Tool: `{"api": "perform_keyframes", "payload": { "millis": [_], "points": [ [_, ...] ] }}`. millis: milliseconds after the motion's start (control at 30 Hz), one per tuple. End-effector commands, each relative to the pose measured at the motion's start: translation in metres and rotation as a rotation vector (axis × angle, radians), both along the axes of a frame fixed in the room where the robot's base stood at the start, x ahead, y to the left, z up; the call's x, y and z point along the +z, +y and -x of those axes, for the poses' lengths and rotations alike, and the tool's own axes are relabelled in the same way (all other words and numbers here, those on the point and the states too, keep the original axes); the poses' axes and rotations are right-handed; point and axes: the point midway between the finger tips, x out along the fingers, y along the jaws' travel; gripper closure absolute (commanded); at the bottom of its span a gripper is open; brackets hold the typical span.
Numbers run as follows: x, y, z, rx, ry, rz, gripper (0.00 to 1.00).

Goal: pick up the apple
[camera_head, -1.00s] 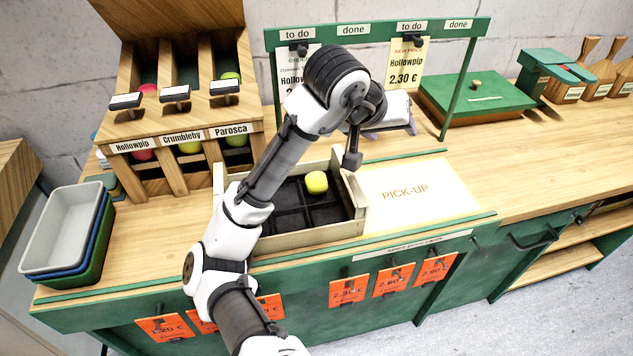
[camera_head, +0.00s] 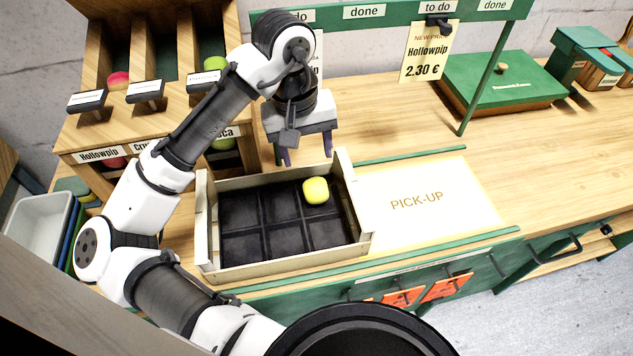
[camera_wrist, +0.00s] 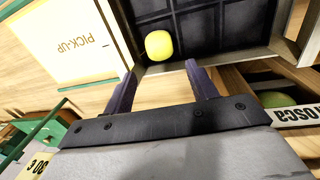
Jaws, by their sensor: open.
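A yellow-green apple (camera_head: 315,190) lies in the back right compartment of a wooden crate (camera_head: 294,258) with a black divided insert. The other compartments of the crate look empty. My gripper (camera_head: 307,157) points down above the counter just behind the crate's back wall, a little behind and left of the apple. In the wrist view, the apple (camera_wrist: 159,45) is beyond the fingertips, nearly in line with the gap between them but nearer the left finger. The fingers (camera_wrist: 161,68) are apart with nothing between them.
A lit PICK-UP area (camera_head: 420,200) lies bare right of the crate. A wooden dispenser (camera_head: 150,110) with more apples stands at the back left. A green sign frame (camera_head: 468,95) with a price card (camera_head: 428,52) rises behind. Grey and blue bins (camera_head: 40,225) stand at the left.

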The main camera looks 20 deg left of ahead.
Motion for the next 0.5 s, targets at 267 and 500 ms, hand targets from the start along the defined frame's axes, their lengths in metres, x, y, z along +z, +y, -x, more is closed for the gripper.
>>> {"api": "perform_keyframes", "payload": {
  "millis": [267,500],
  "points": [
    [-0.051,-0.005,-0.003,0.001,0.000,0.001,0.42],
    [-0.066,-0.007,-0.005,0.000,-0.001,0.001,0.42]
  ]
}}
